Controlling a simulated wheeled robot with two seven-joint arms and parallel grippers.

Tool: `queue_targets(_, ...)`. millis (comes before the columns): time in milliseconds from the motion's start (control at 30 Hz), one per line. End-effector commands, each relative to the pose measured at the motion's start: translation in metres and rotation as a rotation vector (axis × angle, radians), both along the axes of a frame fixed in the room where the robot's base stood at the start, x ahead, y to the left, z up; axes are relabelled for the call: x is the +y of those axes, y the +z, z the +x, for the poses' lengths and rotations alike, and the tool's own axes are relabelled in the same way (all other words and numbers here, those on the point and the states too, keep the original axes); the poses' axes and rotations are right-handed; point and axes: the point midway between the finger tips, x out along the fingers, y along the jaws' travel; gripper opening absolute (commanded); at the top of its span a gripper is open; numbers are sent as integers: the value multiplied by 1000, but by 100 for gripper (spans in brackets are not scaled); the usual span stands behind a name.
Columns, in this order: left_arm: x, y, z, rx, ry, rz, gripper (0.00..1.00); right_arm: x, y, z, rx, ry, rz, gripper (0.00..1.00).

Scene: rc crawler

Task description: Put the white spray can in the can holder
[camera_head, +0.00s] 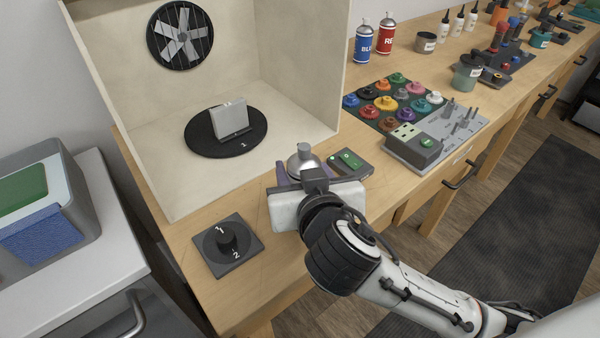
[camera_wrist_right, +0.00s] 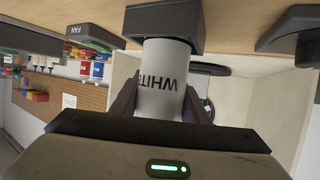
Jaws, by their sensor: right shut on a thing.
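The white spray can (camera_wrist_right: 165,80) is in the right wrist view, which is upside down, with "WHITE" on its side. Its domed grey top (camera_head: 303,162) shows in the head view. My right gripper (camera_head: 300,172) is shut on the can, one finger on each side; the fingers also show in the wrist view (camera_wrist_right: 165,100). The can is upright. Its lower end meets a dark square block, the can holder (camera_wrist_right: 165,24), and appears to sit in it; how deep is hidden. In the head view my gripper hides the holder. My left gripper is out of view.
A fan switch box (camera_head: 350,161) with a green button stands right beside the gripper. A dark knob plate (camera_head: 230,243) is to the left. The spray booth (camera_head: 290,150) with a turntable (camera_head: 200,143) and grey panel is behind. Paint pots (camera_head: 390,103) are to the right.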

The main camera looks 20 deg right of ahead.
Motion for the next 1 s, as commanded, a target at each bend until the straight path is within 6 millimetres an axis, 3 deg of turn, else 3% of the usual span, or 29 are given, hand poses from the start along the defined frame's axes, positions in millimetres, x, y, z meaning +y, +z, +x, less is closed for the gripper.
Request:
queue_targets(467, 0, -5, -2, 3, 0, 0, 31, 0, -12, 0, -2, 0, 2, 15)
queue_targets(500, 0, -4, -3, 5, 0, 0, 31, 0, -11, 0, -1, 0, 1, 48)
queue_targets(567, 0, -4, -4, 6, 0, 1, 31, 0, -11, 0, -1, 0, 1, 58)
queue_targets(1000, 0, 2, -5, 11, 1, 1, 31, 3, -3, -2, 0, 4, 3, 60)
